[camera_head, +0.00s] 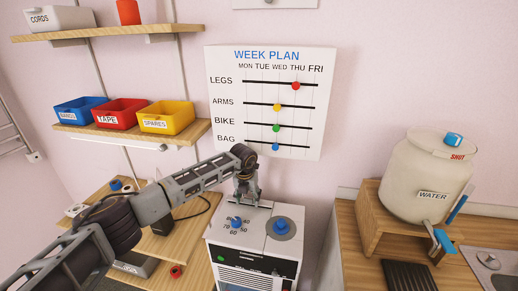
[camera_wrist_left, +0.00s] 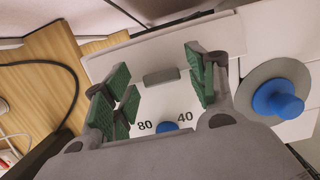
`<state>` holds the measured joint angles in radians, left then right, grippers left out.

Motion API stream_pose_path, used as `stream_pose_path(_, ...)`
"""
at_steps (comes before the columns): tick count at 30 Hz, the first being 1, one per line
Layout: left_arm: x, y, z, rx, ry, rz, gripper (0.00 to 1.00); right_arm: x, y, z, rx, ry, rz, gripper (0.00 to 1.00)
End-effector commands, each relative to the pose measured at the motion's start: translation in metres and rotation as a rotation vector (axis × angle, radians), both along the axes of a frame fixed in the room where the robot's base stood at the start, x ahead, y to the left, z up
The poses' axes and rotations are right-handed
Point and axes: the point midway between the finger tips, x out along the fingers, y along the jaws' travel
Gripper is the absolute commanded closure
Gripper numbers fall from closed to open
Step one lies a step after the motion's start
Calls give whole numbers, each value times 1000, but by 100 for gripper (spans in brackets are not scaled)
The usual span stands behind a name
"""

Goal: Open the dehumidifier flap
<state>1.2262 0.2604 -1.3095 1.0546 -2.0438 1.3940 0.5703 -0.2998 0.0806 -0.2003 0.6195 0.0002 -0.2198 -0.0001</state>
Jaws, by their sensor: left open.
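The white dehumidifier (camera_head: 258,252) stands low at the centre of the head view, with a dark grille on its front. My left gripper (camera_head: 244,199) is over the back left of its top. In the left wrist view, the open green-padded fingers (camera_wrist_left: 158,90) have a small grey bar-shaped handle (camera_wrist_left: 161,76) on the white top between them, and nothing is gripped. Whether the fingertips touch the top I cannot tell. A blue dial (camera_head: 236,223) with numbers around it lies in front of the gripper. The flap's outline is not clear. My right gripper is not in view.
A blue knob on a grey disc (camera_head: 281,229) is on the top's right side. A wooden shelf (camera_head: 165,245) with a dark cable stands left. A wooden counter (camera_head: 357,262) with a water container (camera_head: 425,178) stands right. A week plan board (camera_head: 265,110) hangs behind.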

Motion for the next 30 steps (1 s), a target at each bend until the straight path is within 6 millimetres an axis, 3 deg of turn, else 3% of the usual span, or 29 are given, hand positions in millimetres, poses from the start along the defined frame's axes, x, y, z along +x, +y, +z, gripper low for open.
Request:
stream_pose_path(21,-11,1,-9,-43,-203,-4,43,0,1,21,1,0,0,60)
stream_pose_path(30,-22,3,22,-44,-206,-3,43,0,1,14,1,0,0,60)
